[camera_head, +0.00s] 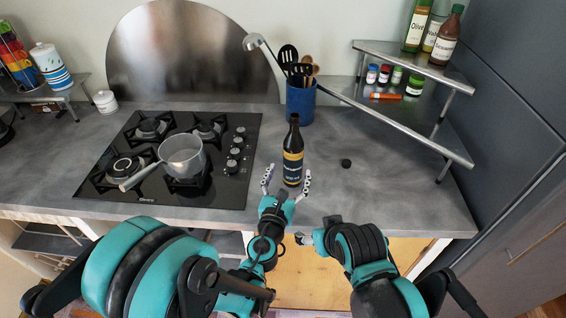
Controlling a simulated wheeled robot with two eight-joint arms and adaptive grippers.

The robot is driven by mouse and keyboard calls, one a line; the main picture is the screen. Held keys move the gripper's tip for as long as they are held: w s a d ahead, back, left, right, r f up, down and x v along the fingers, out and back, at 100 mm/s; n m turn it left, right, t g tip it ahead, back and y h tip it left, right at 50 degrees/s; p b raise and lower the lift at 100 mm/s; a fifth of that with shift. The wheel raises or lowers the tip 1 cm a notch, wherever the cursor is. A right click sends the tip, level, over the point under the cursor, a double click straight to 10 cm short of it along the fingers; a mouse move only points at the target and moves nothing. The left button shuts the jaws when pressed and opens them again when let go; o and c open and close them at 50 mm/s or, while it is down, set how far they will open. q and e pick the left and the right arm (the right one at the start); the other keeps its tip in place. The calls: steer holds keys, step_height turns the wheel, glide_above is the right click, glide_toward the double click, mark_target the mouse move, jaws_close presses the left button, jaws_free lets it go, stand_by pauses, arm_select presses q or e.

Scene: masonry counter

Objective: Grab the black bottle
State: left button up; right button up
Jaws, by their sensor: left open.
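The black bottle (293,152) stands upright on the grey counter, right of the cooktop. It is dark with a dark label edged in orange-yellow bands. My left gripper (286,180) is open at the counter's front edge, with one finger on each side of the bottle's lower part in the picture. I cannot tell whether the fingers touch it. My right gripper (305,238) is lower, in front of the counter's edge and to the right of my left wrist. Its fingers are small and partly hidden, so its opening is unclear.
A black cooktop (222,190) with a pot (183,156) is left of the bottle. A blue utensil holder (300,103) stands behind it. A metal corner shelf (400,107) holds jars and bottles. The right front counter is clear.

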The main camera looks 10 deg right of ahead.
mark_target(291, 164)
arm_select(q)
steer(key=x, duration=0.3)
steer(key=b+x, duration=0.1)
steer(key=x, duration=0.2)
steer(key=shift+w+f+b, duration=0.25)
steer(key=shift+w+b, duration=0.05)
steer(key=shift+w, duration=0.15)
steer(key=shift+w+d, duration=0.25)
steer(key=shift+w, duration=0.2)
steer(key=shift+r, duration=0.15)
jaws_close()
